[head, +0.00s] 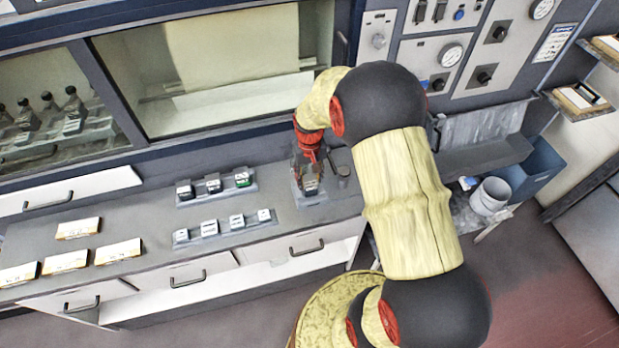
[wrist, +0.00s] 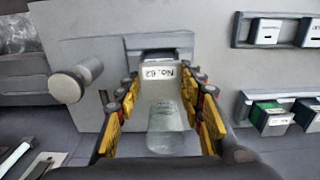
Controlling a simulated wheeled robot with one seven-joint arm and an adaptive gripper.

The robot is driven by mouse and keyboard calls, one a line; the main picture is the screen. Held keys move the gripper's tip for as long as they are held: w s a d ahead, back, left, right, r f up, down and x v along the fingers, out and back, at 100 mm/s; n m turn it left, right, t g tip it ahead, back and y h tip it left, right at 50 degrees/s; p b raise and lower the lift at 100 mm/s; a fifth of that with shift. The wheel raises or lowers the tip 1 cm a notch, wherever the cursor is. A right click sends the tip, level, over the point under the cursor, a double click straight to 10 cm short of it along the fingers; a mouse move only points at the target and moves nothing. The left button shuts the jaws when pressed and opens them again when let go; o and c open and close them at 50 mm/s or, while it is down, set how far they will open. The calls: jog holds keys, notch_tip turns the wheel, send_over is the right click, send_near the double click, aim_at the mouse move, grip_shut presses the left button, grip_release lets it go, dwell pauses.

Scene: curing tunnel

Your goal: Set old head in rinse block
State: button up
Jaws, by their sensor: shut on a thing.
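My gripper (head: 309,170) points down over a light grey plate at the right end of the bench. In the wrist view its yellow fingers (wrist: 163,112) are shut on a pale head (wrist: 157,92), with an upside-down label that seems to read "No. 62". The head's translucent rounded end lies between the fingers. A grey block (wrist: 160,41) with a dark recess adjoins the head's far end; it looks like the rinse block, on the plate (head: 316,199). The head looks upright and in or just over it; I cannot tell whether it is seated.
A short grey cylinder (head: 343,172) stands close right of the gripper; it shows as a knob (wrist: 76,82) in the wrist view. Two racks (head: 190,201) (head: 187,241) of small heads, one green, lie to the left. Boxes (head: 66,262) lie at the bench's left.

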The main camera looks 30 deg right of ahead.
jog(key=shift+f, duration=0.45)
jog(key=o, duration=1.4)
jog(key=shift+c, duration=0.2)
notch_tip(320, 180, up, 12)
jog(key=s+a+r+n+t+b, duration=0.1)
jog(key=s+a+r+t+b, duration=0.1)
jog(key=s, duration=0.4)
jog(key=s+a+r+n+t+b, duration=0.1)
jog(key=s+a+r+b, duration=0.3)
jog(key=s+a, duration=0.3)
jog(key=s+a+r+n+t+b, duration=0.1)
jog(key=s+a+r+t+b, duration=0.1)
jog(key=s+a+b, duration=0.3)
jog(key=shift+s+a+r+t, duration=0.15)
jog(key=shift+s+r+t, duration=0.15)
jog(key=shift+s+r, duration=0.55)
